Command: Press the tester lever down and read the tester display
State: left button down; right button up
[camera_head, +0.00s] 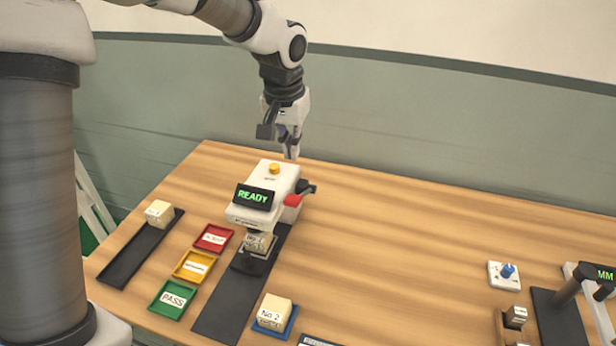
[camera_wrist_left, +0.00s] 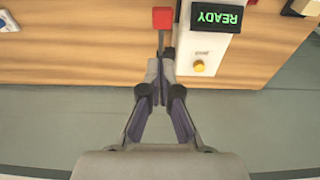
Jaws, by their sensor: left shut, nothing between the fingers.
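The white tester (camera_head: 268,190) stands on the table with its display (camera_head: 254,196) reading READY in green. The display shows upside down in the left wrist view (camera_wrist_left: 216,16). The tester lever with its red end (camera_head: 292,201) sticks out at the tester's side; the red end also shows in the left wrist view (camera_wrist_left: 162,18). A block marked No. 1 (camera_head: 258,243) sits under the tester's head. My left gripper (camera_head: 291,153) is shut and empty behind the tester; in the left wrist view its fingertips (camera_wrist_left: 160,62) are close to the lever, contact unclear. My right gripper is not in view.
Red (camera_head: 226,233), yellow (camera_head: 178,271) and green PASS (camera_head: 157,308) trays lie left of the tester. A No. 2 block (camera_head: 276,308) stands on a blue base in front. Another block (camera_head: 158,212) is on a black strip at left.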

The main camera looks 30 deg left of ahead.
aim_at(294, 197)
pick_arm(q)
jog(key=f, duration=0.3)
jog(key=f+p, duration=0.1)
jog(key=f, duration=0.2)
jog(key=f+p, duration=0.1)
jog(key=f, duration=0.3)
jog(key=shift+w+a+f, duration=0.1)
jog(key=shift+w+a, duration=0.15)
jog(key=shift+w, duration=0.1)
jog(key=shift+s+f, duration=0.25)
jog(key=shift+f, duration=0.25)
jog(key=shift+w, duration=0.1)
